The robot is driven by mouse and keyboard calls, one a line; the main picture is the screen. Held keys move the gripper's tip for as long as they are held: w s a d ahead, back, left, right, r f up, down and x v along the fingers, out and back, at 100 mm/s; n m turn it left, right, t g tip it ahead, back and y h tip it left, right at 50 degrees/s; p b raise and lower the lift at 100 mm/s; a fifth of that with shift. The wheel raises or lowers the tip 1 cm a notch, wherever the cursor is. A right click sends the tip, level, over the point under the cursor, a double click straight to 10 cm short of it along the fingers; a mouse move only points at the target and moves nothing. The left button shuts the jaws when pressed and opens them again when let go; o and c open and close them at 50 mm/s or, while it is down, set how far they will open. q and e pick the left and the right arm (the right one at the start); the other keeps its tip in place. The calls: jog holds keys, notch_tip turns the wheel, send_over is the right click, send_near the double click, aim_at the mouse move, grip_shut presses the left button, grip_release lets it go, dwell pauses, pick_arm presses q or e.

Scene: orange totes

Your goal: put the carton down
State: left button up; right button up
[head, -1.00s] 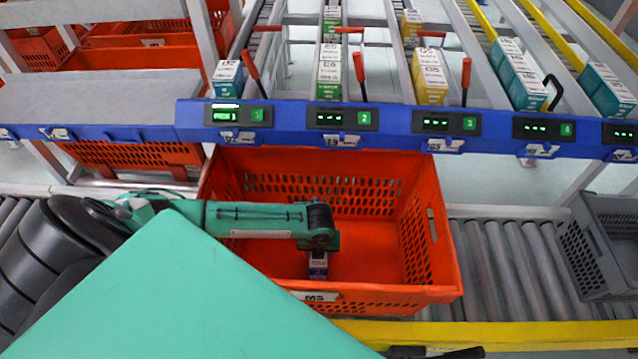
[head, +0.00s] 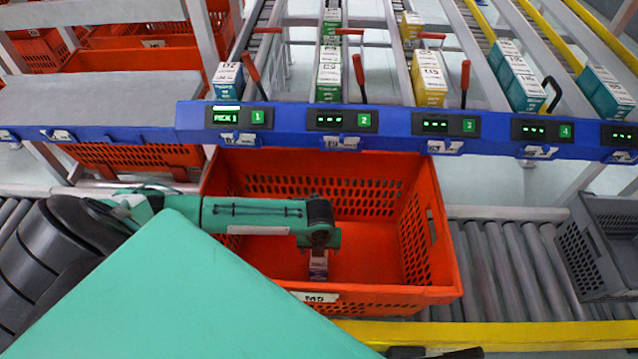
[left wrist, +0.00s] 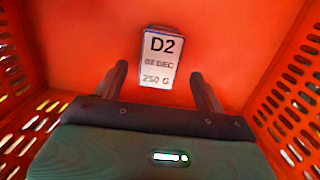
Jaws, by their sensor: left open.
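The carton (head: 319,267) is a small box with a white label, inside the orange tote (head: 433,290) near its front wall. In the left wrist view the carton (left wrist: 158,60) shows its label reading D2, facing the camera, with the tote floor around it. My left gripper (left wrist: 158,82) is open, its two dark fingers on either side of the carton's near end, with gaps visible. In the head view my left gripper (head: 319,250) is over the carton and hides its upper part. My right gripper is not seen clearly.
The tote stands on a roller conveyor (head: 515,265). A grey crate (head: 605,245) stands to the right. A blue rail (head: 390,122) with green displays runs behind the tote, below racks of cartons. The tote's right half is empty.

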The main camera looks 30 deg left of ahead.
pick_arm(q)
notch_tip(320, 180, up, 4)
jog(key=shift+s+d+r+p, duration=0.15)
jog(key=shift+r+p, duration=0.1)
jog(key=shift+p, duration=0.15)
jog(key=shift+s+d+r+p, duration=0.15)
jog(key=shift+r+p, duration=0.1)
jog(key=shift+r, duration=1)
jog(key=shift+s+a+r+p, duration=0.1)
jog(key=shift+r+p, duration=0.1)
jog(key=shift+r, duration=1)
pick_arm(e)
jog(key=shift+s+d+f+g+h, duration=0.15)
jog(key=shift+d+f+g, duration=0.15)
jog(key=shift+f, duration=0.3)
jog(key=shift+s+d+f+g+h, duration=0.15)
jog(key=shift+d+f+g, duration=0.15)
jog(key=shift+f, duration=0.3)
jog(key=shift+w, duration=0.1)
